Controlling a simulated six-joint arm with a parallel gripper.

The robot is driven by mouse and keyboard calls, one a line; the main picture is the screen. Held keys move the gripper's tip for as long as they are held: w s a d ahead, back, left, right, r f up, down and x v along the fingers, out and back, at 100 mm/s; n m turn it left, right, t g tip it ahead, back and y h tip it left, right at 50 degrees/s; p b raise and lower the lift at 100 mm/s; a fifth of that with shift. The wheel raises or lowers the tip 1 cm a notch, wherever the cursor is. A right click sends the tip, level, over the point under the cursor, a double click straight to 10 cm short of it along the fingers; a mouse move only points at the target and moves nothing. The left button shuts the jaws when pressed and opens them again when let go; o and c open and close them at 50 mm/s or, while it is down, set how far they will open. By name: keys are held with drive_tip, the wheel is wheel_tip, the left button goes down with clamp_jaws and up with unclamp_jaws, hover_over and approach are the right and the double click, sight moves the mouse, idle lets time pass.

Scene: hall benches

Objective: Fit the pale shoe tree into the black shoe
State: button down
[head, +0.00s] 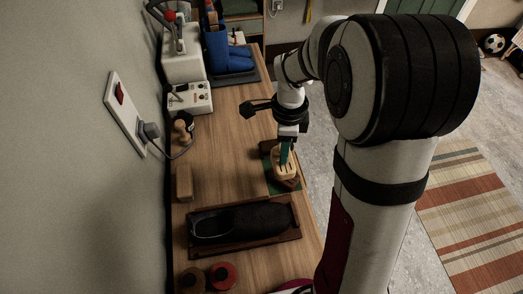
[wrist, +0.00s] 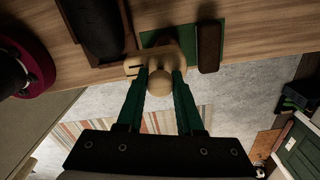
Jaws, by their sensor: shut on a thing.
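The pale shoe tree (head: 285,174) is held by my gripper (head: 285,155) over the green mat near the bench's right edge. In the wrist view, the teal fingers of my gripper (wrist: 161,75) are shut on both sides of the shoe tree (wrist: 159,87), with its rounded knob between them. I cannot tell whether the shoe tree touches the mat. The black shoe (head: 258,221) lies on its side-to-side length in a brown wooden tray (head: 297,231), nearer the camera, its opening at the left. Part of the shoe (wrist: 97,25) shows at the wrist view's top left.
Round tins, one red-topped (head: 222,275), stand in front of the tray. A wooden block (head: 184,182) lies by the wall. Blue boots (head: 228,52) and a machine stand at the far end.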

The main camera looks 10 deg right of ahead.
drive_tip(key=shift+s+d+r, duration=0.25)
drive_tip(key=shift+d+r, duration=0.1)
drive_tip(key=shift+d, duration=0.15)
drive_tip(key=shift+s+d+r, duration=0.2)
drive_tip(key=shift+d+r, duration=0.1)
drive_tip(key=shift+d, duration=0.2)
drive_tip(key=r+n, duration=0.1)
drive_tip(key=n, duration=0.1)
drive_tip(key=a+r+n, duration=0.1)
drive_tip(key=r+n, duration=0.1)
drive_tip(key=n, duration=0.1)
drive_tip(key=w+a+r+n, duration=0.1)
drive_tip(key=r+n, duration=0.1)
drive_tip(key=n, duration=0.1)
drive_tip(key=shift+r, duration=0.2)
wheel_tip(320, 180, up, 8)
drive_tip(key=a+f+n, duration=0.1)
drive_tip(key=a+n, duration=0.2)
drive_tip(key=n, duration=0.8)
drive_tip(key=m, duration=0.1)
hover_over(213, 228)
drive_tip(key=shift+f, duration=10.1)
